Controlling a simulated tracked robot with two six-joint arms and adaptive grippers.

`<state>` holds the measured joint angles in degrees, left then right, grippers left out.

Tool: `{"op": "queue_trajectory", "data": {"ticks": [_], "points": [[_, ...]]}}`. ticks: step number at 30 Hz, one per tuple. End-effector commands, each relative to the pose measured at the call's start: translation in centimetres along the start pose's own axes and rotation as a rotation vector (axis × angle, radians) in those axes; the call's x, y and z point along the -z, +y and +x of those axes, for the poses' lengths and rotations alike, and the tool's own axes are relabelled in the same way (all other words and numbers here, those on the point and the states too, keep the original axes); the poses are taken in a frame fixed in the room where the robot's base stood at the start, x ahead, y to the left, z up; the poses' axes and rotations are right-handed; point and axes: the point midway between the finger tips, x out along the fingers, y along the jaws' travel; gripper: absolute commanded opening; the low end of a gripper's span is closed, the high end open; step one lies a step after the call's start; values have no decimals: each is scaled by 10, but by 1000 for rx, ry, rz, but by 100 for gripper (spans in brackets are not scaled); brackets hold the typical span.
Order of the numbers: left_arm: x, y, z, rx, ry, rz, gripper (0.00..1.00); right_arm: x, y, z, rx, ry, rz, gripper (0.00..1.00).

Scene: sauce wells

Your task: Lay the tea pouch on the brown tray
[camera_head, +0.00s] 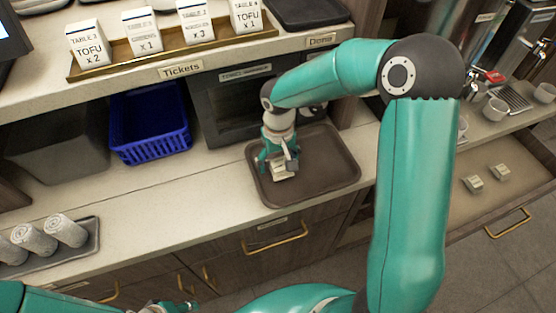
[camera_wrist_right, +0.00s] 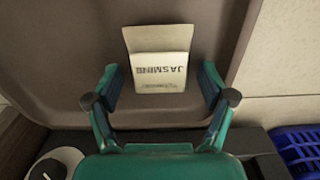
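The tea pouch (camera_wrist_right: 160,80) is a small cream packet marked JASMINE. It lies on the brown tray (camera_head: 330,180), near its left part, and also shows in the head view (camera_head: 282,175). My right gripper (camera_head: 279,165) is low over the tray, pointing down. In the right wrist view its fingers stand wide apart, one on each side of the pouch, with a small gap to each edge. My left gripper (camera_head: 166,306) is only partly in view at the bottom edge; its fingers cannot be made out clearly.
A dark oven-like box (camera_head: 232,105) stands behind the tray. A blue basket (camera_head: 150,122) is to the left, and rolled towels on a grey tray (camera_head: 92,245) lie further left. Two similar pouches (camera_head: 473,183) lie in the open drawer (camera_head: 510,215) at right. The counter left of the tray is clear.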

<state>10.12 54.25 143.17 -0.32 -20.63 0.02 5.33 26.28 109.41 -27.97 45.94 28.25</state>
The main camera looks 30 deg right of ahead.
Motion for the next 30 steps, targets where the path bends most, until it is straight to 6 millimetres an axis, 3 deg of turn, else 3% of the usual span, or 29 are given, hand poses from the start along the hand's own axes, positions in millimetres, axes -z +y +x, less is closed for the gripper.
{"op": "queue_trajectory", "data": {"ticks": [8, 13, 24, 30], "points": [[0, 0, -1, 0, 0, 0, 40, 0, 0, -2, 0, 0, 0, 82], [0, 0, -1, 0, 0, 0, 40, 1, 0, -13, -1, 4, 0, 82], [0, -1, 4, 0, 0, 0, 40, 2, 0, -84, 1, 7, 0, 82], [0, -2, 5, 0, 0, 0, 40, 1, 0, -113, 0, 3, 1, 82]]}}
